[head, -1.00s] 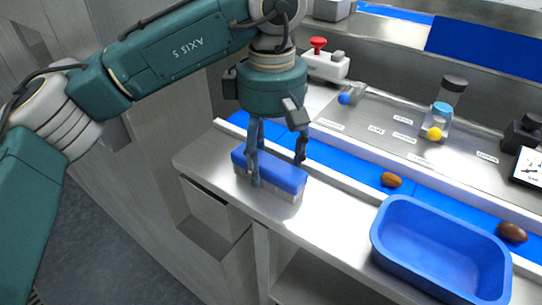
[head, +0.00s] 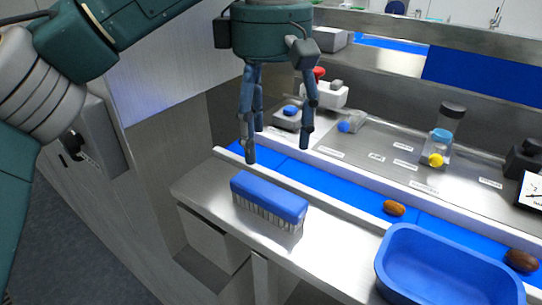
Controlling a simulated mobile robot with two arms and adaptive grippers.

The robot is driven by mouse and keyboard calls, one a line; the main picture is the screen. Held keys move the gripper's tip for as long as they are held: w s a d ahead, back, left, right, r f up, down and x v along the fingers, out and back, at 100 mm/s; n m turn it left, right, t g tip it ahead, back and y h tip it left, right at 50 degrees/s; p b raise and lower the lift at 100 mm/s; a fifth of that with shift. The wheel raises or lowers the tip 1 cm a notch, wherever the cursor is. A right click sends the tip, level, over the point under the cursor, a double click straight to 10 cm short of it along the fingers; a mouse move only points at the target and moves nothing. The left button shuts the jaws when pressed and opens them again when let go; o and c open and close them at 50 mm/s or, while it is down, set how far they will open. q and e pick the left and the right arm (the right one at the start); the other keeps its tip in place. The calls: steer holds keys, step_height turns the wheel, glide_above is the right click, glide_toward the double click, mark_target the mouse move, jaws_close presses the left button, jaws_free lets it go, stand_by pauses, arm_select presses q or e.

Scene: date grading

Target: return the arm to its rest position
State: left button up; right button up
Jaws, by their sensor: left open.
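My left gripper (head: 277,150) is open and empty, fingers pointing down. It hangs above and behind a blue brush (head: 268,197) with pale bristles. The brush stands bristles down on the metal ledge, apart from the fingers. My left arm comes in from the upper left. My right gripper is not in view.
A blue bin (head: 450,268) stands on the ledge at the lower right. A blue belt (head: 340,183) behind a pale rail carries two brown dates (head: 394,208) (head: 521,261).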

arm_select(q)
steer(key=shift+r, duration=0.45)
